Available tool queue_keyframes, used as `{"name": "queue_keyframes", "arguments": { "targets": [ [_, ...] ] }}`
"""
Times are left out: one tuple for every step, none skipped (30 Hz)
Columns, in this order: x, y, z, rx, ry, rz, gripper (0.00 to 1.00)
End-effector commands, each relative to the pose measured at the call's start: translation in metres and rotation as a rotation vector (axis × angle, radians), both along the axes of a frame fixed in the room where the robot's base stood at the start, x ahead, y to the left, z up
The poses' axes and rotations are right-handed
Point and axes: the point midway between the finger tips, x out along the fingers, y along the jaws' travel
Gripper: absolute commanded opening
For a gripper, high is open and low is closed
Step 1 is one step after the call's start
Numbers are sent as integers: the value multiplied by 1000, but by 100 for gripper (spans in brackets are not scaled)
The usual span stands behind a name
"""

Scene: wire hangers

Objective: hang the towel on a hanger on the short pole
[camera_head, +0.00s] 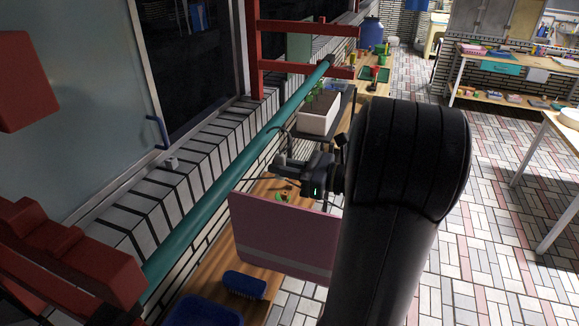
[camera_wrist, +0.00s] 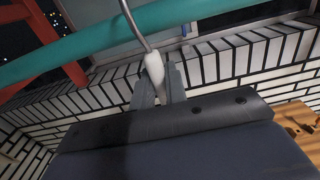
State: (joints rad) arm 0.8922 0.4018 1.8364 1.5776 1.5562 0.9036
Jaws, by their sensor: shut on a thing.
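A pink towel (camera_head: 285,235) with a pale band near its lower edge hangs below my gripper in the head view. It hangs on a thin wire hanger, mostly hidden behind my gripper and arm. My gripper (camera_head: 283,164) is shut on the hanger's neck, beside the teal pole (camera_head: 215,200). In the wrist view, my gripper (camera_wrist: 160,82) pinches the hanger's white neck (camera_wrist: 154,67). The metal hook (camera_wrist: 133,24) rises across the teal pole (camera_wrist: 195,17). Its tip is out of that view, so I cannot tell whether it rests on the pole.
The pole runs along a brick ledge beside windows, with a red frame (camera_head: 256,50) at its far end. A white planter (camera_head: 318,113) stands just beyond my gripper. A wooden bench (camera_head: 205,268) with a blue brush (camera_head: 245,285) lies below. The tiled floor at right is open.

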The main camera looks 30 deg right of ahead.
Motion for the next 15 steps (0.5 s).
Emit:
{"name": "queue_keyframes", "arguments": {
  "targets": [
    [2, 2, 0, 1, -1, 1, 0],
    [3, 3, 0, 1, -1, 1, 0],
    [5, 4, 0, 1, -1, 1, 0],
    [6, 5, 0, 1, -1, 1, 0],
    [7, 6, 0, 1, -1, 1, 0],
    [9, 7, 0, 0, 0, 1, 0],
    [10, 8, 0, 0, 0, 1, 0],
    [11, 9, 0, 0, 0, 1, 0],
    [13, 10, -1, 1, -1, 1, 0],
    [14, 11, -1, 1, -1, 2, 0],
    [15, 12, -1, 1, -1, 2, 0],
    [17, 13, -2, 1, -1, 1, 0],
    [18, 14, -3, 1, -1, 1, 0],
    [19, 15, -3, 1, -1, 0, 0],
    [20, 16, -4, 1, -1, 0, 0]
  ]
}}
